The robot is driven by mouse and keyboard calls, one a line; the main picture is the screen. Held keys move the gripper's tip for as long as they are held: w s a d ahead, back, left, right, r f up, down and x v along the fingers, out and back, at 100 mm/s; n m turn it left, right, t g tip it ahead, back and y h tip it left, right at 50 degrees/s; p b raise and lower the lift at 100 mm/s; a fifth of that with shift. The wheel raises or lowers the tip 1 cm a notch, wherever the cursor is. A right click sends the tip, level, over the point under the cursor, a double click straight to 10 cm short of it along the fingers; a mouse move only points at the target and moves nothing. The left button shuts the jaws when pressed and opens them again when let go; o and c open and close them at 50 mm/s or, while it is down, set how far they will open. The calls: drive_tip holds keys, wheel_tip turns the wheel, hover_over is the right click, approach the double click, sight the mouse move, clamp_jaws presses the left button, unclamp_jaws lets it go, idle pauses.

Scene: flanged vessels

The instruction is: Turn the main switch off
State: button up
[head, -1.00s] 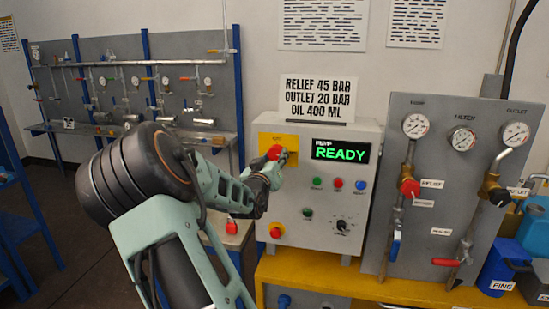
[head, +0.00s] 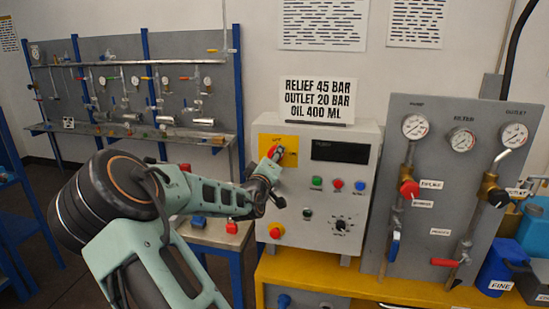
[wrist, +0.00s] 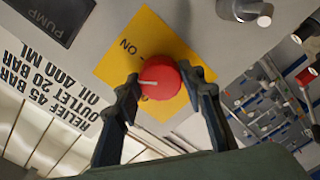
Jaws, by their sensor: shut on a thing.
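The main switch is a red round knob (wrist: 162,80) on a yellow plate (wrist: 128,58). In the head view the knob (head: 274,151) sits at the upper left of the control box (head: 325,205), partly hidden by my gripper (head: 276,162). In the wrist view my gripper (wrist: 158,79) has one finger on each side of the knob and is shut on it. The knob's white mark points left in that view. "ON" shows above the mark, and the other label is partly hidden below. The pump display (head: 340,151) is dark.
Coloured buttons (head: 338,184), a black dial (head: 340,224) and a lower red knob (head: 276,231) are on the same box. A sign (head: 317,99) stands on top. A gauge panel (head: 440,120) with valves stands to the right. A yellow bench (head: 330,275) lies below.

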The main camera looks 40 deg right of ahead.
drive_tip(key=n, duration=0.5)
drive_tip(key=shift+n, duration=0.3)
drive_tip(key=n+b, duration=0.1)
drive_tip(key=n, duration=0.3)
drive_tip(key=shift+n, duration=0.4)
drive_tip(key=shift+b, duration=0.3)
drive_tip(key=o, duration=1.1)
drive_tip(key=shift+o, duration=0.2)
drive_tip(key=shift+a, duration=0.1)
drive_tip(key=v, duration=1.2)
